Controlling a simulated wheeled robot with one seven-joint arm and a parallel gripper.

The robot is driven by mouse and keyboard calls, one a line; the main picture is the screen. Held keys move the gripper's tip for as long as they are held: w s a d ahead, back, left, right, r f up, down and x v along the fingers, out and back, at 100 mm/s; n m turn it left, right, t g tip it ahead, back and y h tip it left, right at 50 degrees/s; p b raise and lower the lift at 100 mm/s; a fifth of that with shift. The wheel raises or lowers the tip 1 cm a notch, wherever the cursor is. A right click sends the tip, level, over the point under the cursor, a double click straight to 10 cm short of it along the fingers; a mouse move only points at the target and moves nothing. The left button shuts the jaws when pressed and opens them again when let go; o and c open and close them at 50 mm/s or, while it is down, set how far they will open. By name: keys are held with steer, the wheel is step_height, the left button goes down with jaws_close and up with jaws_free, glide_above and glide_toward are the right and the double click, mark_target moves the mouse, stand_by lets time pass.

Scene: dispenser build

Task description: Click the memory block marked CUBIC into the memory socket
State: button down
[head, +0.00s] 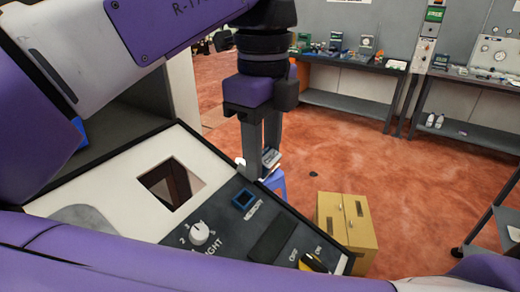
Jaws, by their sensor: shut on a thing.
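My gripper (261,158) hangs near the centre of the head view, pointing down, just beyond the far edge of the dispenser panel. Its fingers are shut on a small block (271,159) with a pale face and dark sides. Any marking on the block is too small to read. The memory socket (244,198) is a small square with a blue rim, labelled MEMORY, on the dark part of the panel. The block is above and to the right of the socket in the picture, apart from it. A blue thing (275,184) shows below the block, partly hidden.
The dispenser panel (215,165) has a square opening (171,185), a numbered knob (199,233) and a yellow-black switch (314,263). A yellow cabinet (346,228) stands on the red floor to the right. Workbenches (345,104) with equipment line the back. Open floor lies between.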

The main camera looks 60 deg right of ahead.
steer(key=b, duration=0.6)
glide_above(248, 203)
steer(key=f, duration=0.6)
steer(key=shift+s+d, duration=0.15)
steer(key=shift+s, duration=0.2)
steer(key=shift+w+f, duration=0.25)
steer(key=shift+f, duration=0.3)
steer(key=shift+w+f, duration=0.25)
steer(key=shift+f, duration=0.3)
steer(key=shift+w+r+p, duration=0.1)
steer(key=shift+w+p, duration=0.05)
steer(key=shift+p, duration=0.85)
stand_by(0.4)
steer(key=shift+w+f, duration=0.15)
steer(key=shift+f, duration=0.25)
stand_by(1.0)
steer(key=shift+c, duration=1.6)
jaws_free()
steer(key=shift+d+r, duration=0.1)
steer(key=shift+r, duration=0.15)
